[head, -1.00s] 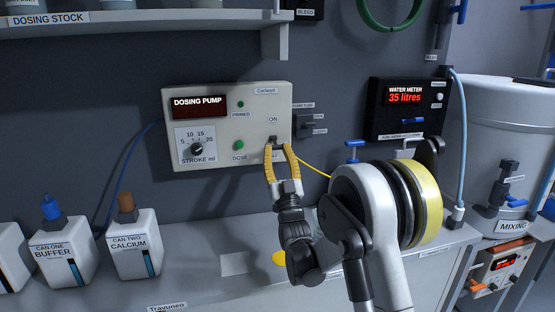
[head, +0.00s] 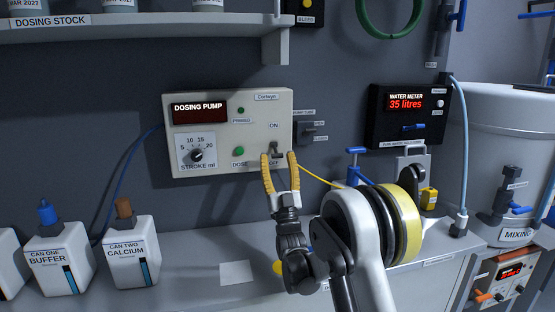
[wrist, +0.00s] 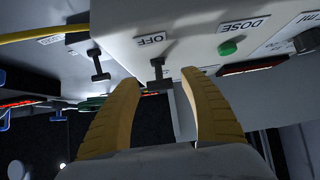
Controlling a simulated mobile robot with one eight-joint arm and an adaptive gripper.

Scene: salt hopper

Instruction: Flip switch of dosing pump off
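The dosing pump (head: 222,165) is a pale wall box with a dark display, a stroke dial and a green DOSE button. Its dark toggle switch (head: 274,148) sits between the ON label above and the OFF label below. In the wrist view the switch's T-shaped lever (wrist: 157,72) stands out near the OFF label (wrist: 152,40); I cannot tell which way it is set. My gripper (head: 279,156) is open and empty, its yellow fingers just in front of the switch. In the wrist view the lever appears between and beyond the fingertips (wrist: 158,82), with no clear contact.
A smaller dark lever switch (head: 306,129) is mounted right of the pump. A yellow line (head: 315,175) runs from the pump to the right. The water meter (head: 408,115) reads 35 litres. Buffer and calcium cans (head: 131,250) stand on the counter at left.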

